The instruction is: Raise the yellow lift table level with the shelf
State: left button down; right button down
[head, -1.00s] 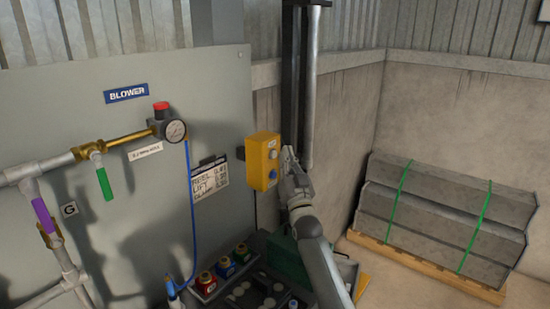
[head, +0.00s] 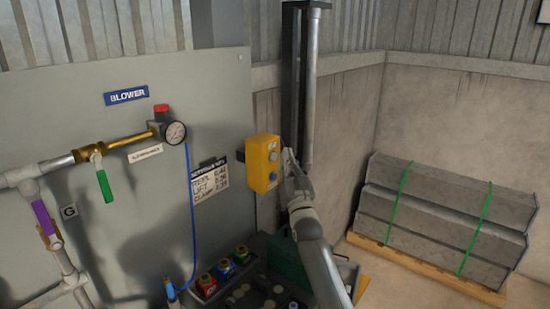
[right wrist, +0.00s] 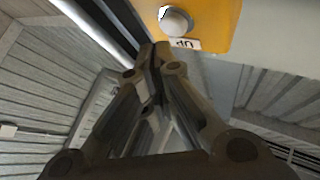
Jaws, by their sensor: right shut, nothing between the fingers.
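A yellow control box (head: 263,162) with a light button and a blue button on its face hangs near the right edge of the grey panel. My right gripper (head: 289,156) is shut and empty, its tips just right of the box. In the right wrist view the closed tips (right wrist: 154,55) are close to the box (right wrist: 215,18), near a round pale button (right wrist: 176,20) beside an upside-down "UP" label (right wrist: 185,44). I cannot tell whether they touch it. I cannot make out the yellow lift table or the shelf. My left gripper is not in view.
The grey panel (head: 110,200) carries a gauge (head: 175,133), a green-handled valve (head: 104,185) and a placard (head: 210,182). Colored buttons (head: 223,268) are below. A strapped grey stack (head: 435,225) lies on a pallet at the right. Floor shows before it.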

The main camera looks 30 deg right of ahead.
jog(key=shift+w, duration=0.15)
jog(key=shift+w+a, duration=0.15)
jog(key=shift+w, duration=0.15)
